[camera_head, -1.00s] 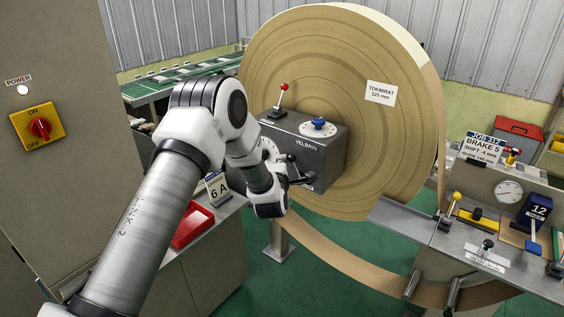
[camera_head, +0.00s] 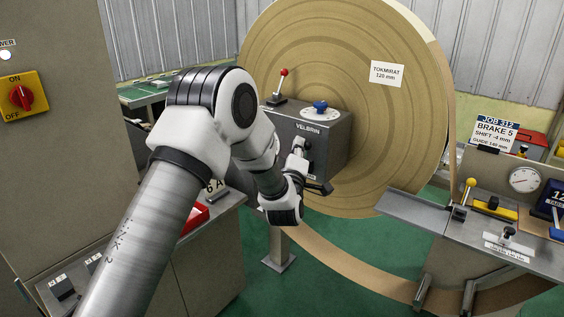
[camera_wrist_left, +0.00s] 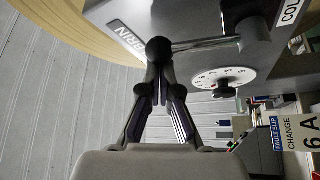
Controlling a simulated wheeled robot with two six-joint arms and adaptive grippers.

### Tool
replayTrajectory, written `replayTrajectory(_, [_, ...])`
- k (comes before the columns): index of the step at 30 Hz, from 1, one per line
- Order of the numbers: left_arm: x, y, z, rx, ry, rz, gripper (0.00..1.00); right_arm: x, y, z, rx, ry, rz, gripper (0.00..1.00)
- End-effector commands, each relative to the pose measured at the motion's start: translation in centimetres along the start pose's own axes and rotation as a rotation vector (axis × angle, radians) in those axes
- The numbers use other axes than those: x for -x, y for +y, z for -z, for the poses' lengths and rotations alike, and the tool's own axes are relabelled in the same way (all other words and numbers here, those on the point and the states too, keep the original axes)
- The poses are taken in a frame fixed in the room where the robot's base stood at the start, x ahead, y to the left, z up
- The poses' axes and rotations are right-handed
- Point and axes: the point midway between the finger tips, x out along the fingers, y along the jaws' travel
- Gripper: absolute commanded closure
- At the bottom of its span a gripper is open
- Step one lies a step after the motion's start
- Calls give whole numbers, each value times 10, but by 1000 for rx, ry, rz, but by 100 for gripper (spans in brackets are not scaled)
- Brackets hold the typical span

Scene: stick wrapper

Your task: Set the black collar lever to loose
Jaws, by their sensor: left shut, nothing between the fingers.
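The black collar lever shows in the left wrist view as a metal rod with a black ball knob (camera_wrist_left: 158,50). The rod runs right to a dark hub on the face of the grey VELBRIN box (camera_head: 335,140), beside a plate whose visible letters read "COL". My left gripper (camera_wrist_left: 158,72) is shut and empty, with its fingertips at the knob; I cannot tell whether they touch it. In the head view my left gripper (camera_head: 317,187) is at the box's lower front, and my arm hides much of that face. My right gripper is not in view.
A white numbered dial (camera_wrist_left: 223,77) with a black knob is close to the lever. A red-knobbed lever (camera_head: 281,84) and a blue knob (camera_head: 320,106) are on top of the box. The big paper roll (camera_head: 400,130) stands behind. A bench with controls (camera_head: 510,225) is at right.

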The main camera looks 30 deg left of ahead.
Motion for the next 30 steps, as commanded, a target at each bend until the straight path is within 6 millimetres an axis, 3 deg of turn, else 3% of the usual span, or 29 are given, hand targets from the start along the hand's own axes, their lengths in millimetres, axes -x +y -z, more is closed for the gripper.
replayTrajectory(1, [4, -5, -6, -34, 0, -23, 100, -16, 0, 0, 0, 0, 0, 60])
replayTrajectory(3, [6, -3, -9, -87, 1, -52, 100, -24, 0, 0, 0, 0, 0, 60])
replayTrajectory(12, [12, 7, -21, -218, 0, -129, 100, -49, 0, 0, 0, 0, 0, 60])
replayTrajectory(30, [15, 10, -25, -215, -1, -125, 100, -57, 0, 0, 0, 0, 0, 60])
